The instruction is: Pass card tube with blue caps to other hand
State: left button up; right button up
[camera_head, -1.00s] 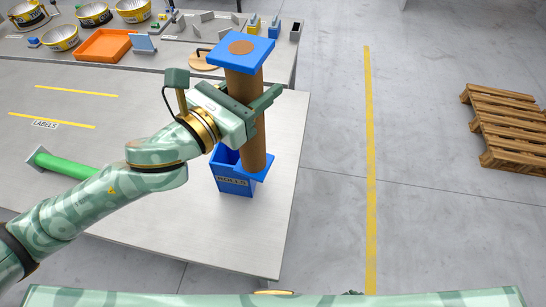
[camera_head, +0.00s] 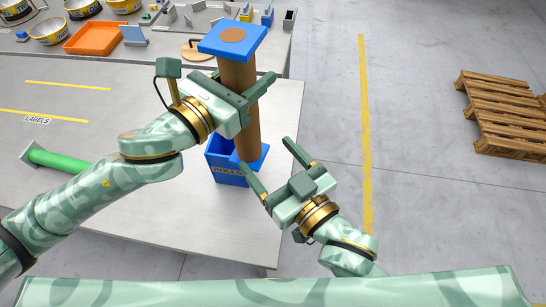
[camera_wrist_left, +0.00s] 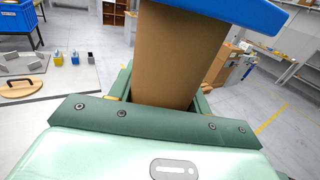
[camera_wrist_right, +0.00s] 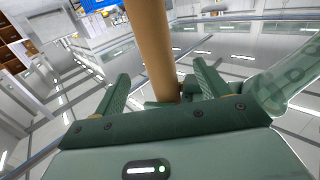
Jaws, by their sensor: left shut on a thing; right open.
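The brown card tube (camera_head: 247,134) with square blue caps stands nearly upright above the table in the head view. Its top cap (camera_head: 214,41) is uppermost, and its lower cap shows near the blue bin. My left gripper (camera_head: 262,87) is shut around the tube's middle; the left wrist view shows the brown tube (camera_wrist_left: 175,60) between its fingers. My right gripper (camera_head: 280,167) is open, below and to the right of the tube. In the right wrist view the tube (camera_wrist_right: 152,45) rises beyond and between its open fingers. I cannot tell whether they touch it.
A blue labelled bin (camera_head: 229,175) stands on the table below the tube. A green tube (camera_head: 60,162) lies at the left. An orange tray (camera_head: 92,38) and yellow bowls are on the back table. Floor at right is clear up to a wooden pallet (camera_head: 503,115).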

jog(key=x, duration=1.2)
jog(key=shift+r, duration=0.3)
jog(key=c, duration=1.2)
pick_arm(q)
jog(key=o, duration=1.1)
jog(key=shift+c, duration=0.2)
pick_arm(e)
jog(key=shift+o, duration=0.2)
pick_arm(q)
jog(key=shift+a, duration=0.1)
